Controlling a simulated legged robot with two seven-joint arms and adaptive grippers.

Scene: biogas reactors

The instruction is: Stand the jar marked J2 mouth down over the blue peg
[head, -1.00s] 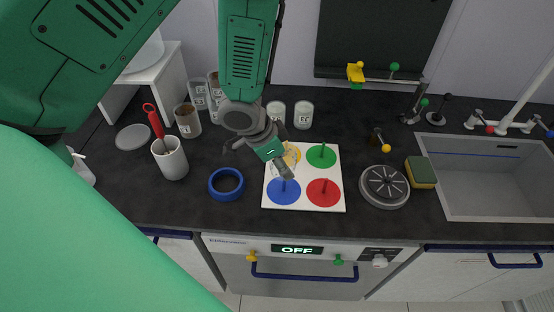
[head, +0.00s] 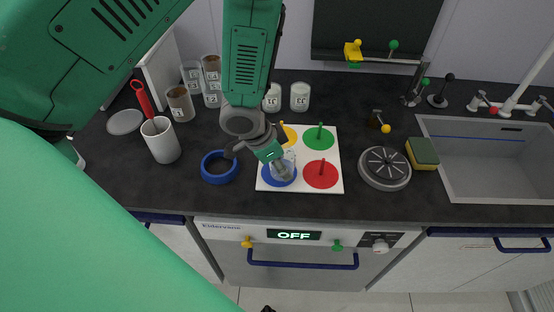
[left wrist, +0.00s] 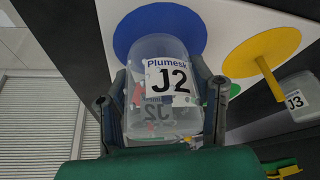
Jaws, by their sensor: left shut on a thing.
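My left gripper (head: 276,160) is shut on the clear jar marked J2 (head: 288,162). In the left wrist view the jar (left wrist: 160,75) sits between the two fingers, its label readable, with the blue disc (left wrist: 150,28) beyond its far end. In the head view the jar is over the blue disc (head: 268,180) on the white board (head: 303,158). The blue peg does not show clearly; the jar and gripper cover that spot. I cannot tell whether the jar touches the board. My right gripper is not in view.
Yellow (left wrist: 262,50), green (head: 318,138) and red (head: 321,175) pegs stand on the board. Jars stand behind, one marked J3 (left wrist: 300,97). A grey round thing (head: 384,168) and the sink (head: 490,160) are right.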

